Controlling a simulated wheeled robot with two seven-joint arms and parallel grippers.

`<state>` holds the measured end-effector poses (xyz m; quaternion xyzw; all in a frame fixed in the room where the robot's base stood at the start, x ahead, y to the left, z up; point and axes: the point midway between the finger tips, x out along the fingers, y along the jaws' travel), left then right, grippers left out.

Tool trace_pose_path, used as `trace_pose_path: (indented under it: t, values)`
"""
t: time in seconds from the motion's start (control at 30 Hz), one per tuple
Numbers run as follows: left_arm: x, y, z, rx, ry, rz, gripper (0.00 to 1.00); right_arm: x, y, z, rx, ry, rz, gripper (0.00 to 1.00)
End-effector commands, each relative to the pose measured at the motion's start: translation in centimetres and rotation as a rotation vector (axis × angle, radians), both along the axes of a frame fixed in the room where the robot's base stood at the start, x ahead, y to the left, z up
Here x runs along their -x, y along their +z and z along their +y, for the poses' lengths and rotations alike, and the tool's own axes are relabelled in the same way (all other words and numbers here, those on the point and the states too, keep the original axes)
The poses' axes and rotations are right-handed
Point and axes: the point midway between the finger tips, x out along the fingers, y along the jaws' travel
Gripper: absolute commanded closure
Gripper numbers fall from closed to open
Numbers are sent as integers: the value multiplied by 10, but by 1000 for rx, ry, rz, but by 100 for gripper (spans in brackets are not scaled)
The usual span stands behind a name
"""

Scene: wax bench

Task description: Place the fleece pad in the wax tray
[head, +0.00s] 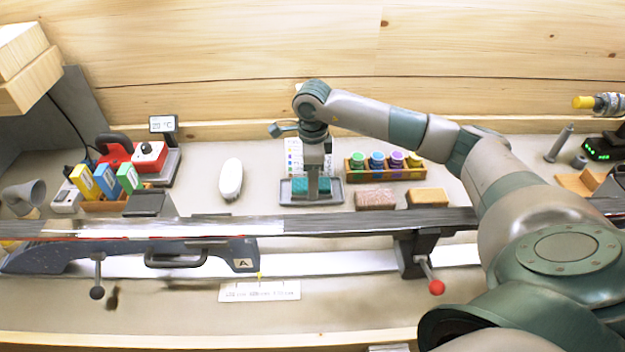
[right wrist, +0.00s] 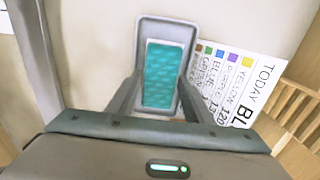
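The fleece pad, a teal textured block (head: 312,187), lies in the shallow grey wax tray (head: 289,201) at the middle back of the bench. In the right wrist view the pad (right wrist: 163,72) lies lengthwise inside the rim of the tray (right wrist: 168,24). My right gripper (head: 313,192) points down over the tray. In the wrist view its two fingers (right wrist: 161,82) stand apart, one on each side of the pad, and look open. Whether a fingertip touches the pad is hard to tell. My left gripper is not in view.
A colour-list card (head: 295,160) stands behind the tray. A rack of colourful jars (head: 385,169), a pinkish block (head: 375,199) and a tan block (head: 428,197) are to the right. A white oval object (head: 231,179) is left. A long ski-like bar (head: 340,222) crosses in front.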

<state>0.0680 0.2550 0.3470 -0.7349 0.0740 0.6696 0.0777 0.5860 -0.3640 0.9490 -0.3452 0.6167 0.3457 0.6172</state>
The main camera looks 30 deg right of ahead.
Motion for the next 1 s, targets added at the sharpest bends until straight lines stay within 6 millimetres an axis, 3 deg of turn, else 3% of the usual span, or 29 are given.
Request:
trace_pose_path:
  t: [0.47, 1.0]
  values:
    - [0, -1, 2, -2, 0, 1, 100, -1, 9, 0, 0, -1, -5, 49]
    - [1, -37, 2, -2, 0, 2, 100, -1, 95, 0, 0, 0, -5, 49]
